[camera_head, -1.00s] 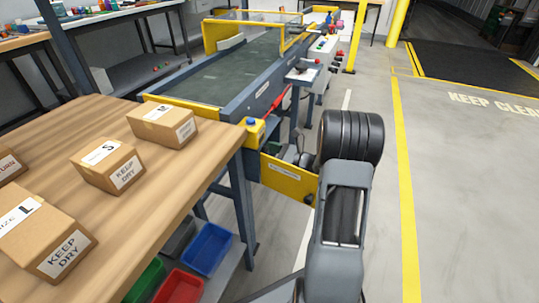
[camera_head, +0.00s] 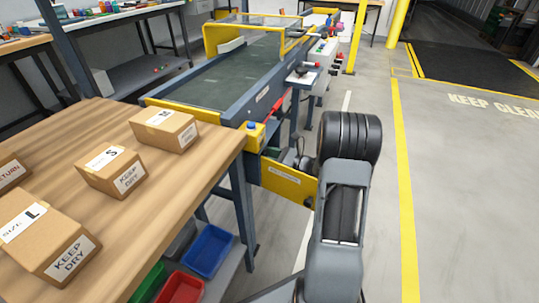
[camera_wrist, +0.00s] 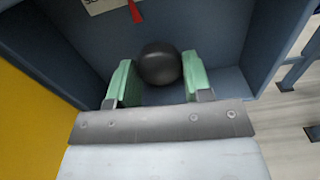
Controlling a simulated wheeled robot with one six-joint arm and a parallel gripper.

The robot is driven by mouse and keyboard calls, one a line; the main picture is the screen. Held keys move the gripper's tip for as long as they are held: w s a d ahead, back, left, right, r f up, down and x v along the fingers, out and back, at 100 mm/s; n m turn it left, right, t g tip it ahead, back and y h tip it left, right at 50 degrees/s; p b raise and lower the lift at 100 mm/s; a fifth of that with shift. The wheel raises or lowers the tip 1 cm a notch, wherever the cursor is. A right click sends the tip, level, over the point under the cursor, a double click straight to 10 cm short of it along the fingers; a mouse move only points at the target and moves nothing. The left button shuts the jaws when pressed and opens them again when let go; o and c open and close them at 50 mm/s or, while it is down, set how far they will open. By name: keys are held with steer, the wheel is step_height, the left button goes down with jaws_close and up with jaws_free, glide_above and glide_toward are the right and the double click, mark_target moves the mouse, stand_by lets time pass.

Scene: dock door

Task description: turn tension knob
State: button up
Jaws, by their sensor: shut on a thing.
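The tension knob, a round black ball (camera_wrist: 160,62), sits in a blue-grey recess in the wrist view. My gripper (camera_wrist: 156,76) has pale green finger pads on the left and right of the knob and is shut on it. A red pointer (camera_wrist: 135,12) and part of a white label show just above the knob. In the head view my arm's thick black and grey links stand beside the conveyor (camera_head: 235,75), and the knob and fingertips cannot be made out there.
A yellow panel (camera_head: 287,180) juts out at the conveyor's near end. A wooden table (camera_head: 150,205) with several cardboard boxes stands at left, with coloured bins (camera_head: 208,250) below. Open floor (camera_head: 460,200) lies to the right, beyond a yellow line.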

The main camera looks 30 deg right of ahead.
steer(key=m+p, duration=0.1)
steer(key=p, duration=0.1)
steer(key=m+p, duration=0.1)
steer(key=p, duration=0.1)
steer(key=shift+r, duration=0.4)
steer(key=m+p, duration=0.3)
steer(key=p, duration=0.1)
steer(key=m+p, duration=0.3)
steer(key=p, duration=0.1)
steer(key=shift+f, duration=0.1)
steer(key=shift+f+m+p, duration=0.15)
steer(key=shift+m+p, duration=0.9)
steer(key=shift+m, duration=0.35)
steer(key=o, duration=0.9)
steer(key=shift+f+m, duration=0.15)
steer(key=shift+m, duration=0.15)
steer(key=shift+s, duration=0.1)
